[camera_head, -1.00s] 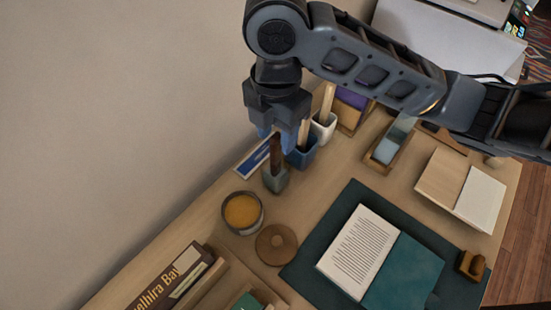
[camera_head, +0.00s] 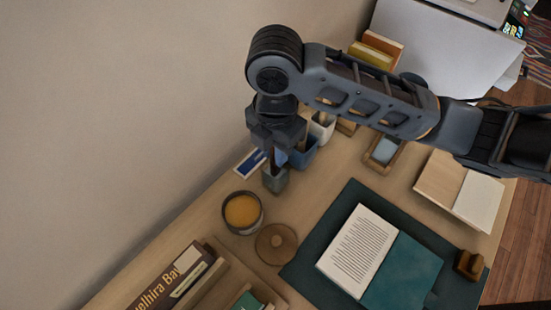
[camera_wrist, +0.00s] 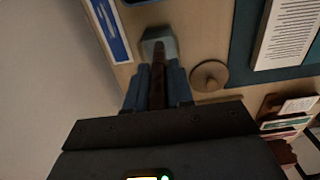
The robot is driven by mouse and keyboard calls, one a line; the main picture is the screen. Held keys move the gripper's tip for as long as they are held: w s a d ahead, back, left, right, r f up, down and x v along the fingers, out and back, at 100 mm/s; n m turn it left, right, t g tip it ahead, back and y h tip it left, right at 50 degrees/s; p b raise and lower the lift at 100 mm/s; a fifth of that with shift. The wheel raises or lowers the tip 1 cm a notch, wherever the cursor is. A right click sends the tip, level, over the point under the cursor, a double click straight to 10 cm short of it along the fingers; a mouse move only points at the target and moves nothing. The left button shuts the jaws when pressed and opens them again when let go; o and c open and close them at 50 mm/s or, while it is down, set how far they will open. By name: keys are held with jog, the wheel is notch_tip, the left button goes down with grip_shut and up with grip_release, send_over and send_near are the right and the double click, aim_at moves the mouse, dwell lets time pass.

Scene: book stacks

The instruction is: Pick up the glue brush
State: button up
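The brush with a dark brown handle, which I take to be the glue brush (camera_wrist: 158,76), stands in a small grey cup (camera_head: 275,181) beside the glue jar. The cup also shows in the wrist view (camera_wrist: 160,42). My gripper (camera_head: 274,157) points down over this cup. In the wrist view, my gripper's blue fingers (camera_wrist: 157,88) lie on either side of the handle, very close to it. Whether they press on it I cannot tell. The brush's lower end is hidden in the cup, and its top is hidden by my gripper.
An open jar of amber glue (camera_head: 243,212) and a round wooden lid (camera_head: 276,244) stand close by. A blue cup (camera_head: 303,154) and a white cup (camera_head: 321,130) stand just behind. An open book (camera_head: 357,247) lies on a dark green mat. A wall borders the desk's left.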

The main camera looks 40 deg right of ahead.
grip_shut()
